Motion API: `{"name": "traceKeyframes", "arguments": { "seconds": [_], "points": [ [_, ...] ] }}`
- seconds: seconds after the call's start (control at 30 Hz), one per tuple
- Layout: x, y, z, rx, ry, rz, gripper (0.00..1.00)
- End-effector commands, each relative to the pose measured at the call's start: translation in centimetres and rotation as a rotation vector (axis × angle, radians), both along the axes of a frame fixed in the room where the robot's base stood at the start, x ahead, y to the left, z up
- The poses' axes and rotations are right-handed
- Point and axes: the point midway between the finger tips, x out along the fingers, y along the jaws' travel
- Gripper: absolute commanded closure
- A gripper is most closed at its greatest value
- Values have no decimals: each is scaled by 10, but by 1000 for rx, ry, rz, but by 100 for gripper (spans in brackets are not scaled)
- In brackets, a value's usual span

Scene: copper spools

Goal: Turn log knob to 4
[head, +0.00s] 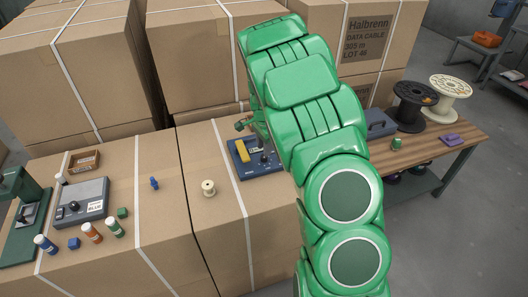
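A blue panel (252,170) lies on the cardboard boxes near the middle of the head view, with a yellow block-like part (243,150) and a small dark knob (264,157) on it. A grey box (88,196) at the left also has a dark knob (73,206) and a white label. I cannot read any knob's name or numbers, so I cannot tell which is the log knob. My gripper (243,124) is only partly visible just above the blue panel's far side. My green arm hides most of it, and its opening is unclear.
A dark green press-like device (22,205) stands at the far left. Small bottles and blocks lie around the grey box, and a small cream spool (209,188) stands between the devices. Tall cartons rise behind. A wooden bench (425,151) at the right bears larger spools.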

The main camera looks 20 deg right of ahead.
Motion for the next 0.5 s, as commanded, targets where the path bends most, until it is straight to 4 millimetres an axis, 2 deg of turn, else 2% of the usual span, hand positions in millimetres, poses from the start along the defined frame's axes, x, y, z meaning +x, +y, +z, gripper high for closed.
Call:
{"name": "traceKeyframes", "arguments": {
  "seconds": [0.2, 0.5],
  "points": [
    [0, 0, 31, -1, -3, 1, 62],
    [-1, 0, 36, -1, -1, 1, 62]
  ]
}}
